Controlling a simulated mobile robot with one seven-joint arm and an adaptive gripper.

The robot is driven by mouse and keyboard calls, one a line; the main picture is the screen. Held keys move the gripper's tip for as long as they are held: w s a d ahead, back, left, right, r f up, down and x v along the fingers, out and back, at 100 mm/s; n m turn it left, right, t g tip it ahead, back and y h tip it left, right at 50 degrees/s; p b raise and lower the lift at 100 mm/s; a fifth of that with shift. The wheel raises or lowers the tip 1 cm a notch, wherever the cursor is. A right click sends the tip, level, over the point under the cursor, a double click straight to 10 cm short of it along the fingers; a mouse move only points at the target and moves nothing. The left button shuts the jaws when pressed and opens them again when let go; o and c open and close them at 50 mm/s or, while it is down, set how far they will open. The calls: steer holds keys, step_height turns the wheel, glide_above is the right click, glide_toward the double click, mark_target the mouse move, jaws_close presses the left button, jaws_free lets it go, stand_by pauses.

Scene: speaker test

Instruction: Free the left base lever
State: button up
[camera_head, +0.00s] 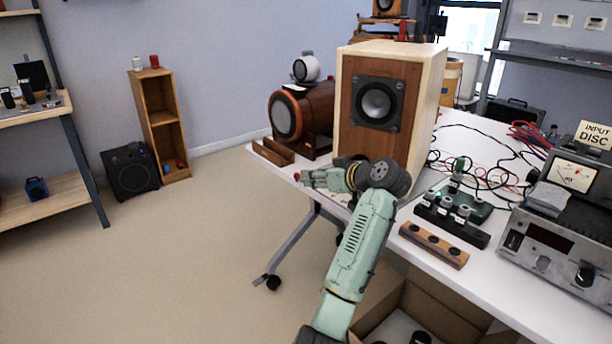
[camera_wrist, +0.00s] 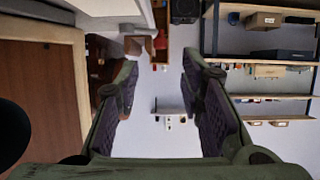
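The large speaker (camera_head: 376,97) stands on the white table, with a pale wooden case, a brown front and one round driver. In the wrist view its brown front (camera_wrist: 42,105) fills the left side. My gripper (camera_head: 308,178) is low in front of the speaker's left part, pointing left. In the wrist view my gripper (camera_wrist: 157,95) is open, with nothing between its two fingers. A small red spot (camera_head: 297,176) shows beside the fingertips; I cannot tell if it is a lever knob. My arm hides part of the speaker's base, and no base lever is clearly visible.
A round-fronted brown speaker (camera_head: 303,115) and a small wooden rack (camera_head: 272,151) stand left of the large speaker. Switches (camera_head: 449,215), a wooden knob strip (camera_head: 434,245) and a metal amplifier (camera_head: 563,240) are right. An open cardboard box (camera_head: 440,310) lies below the table edge.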

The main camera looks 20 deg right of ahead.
steer(key=shift+v, duration=1.2)
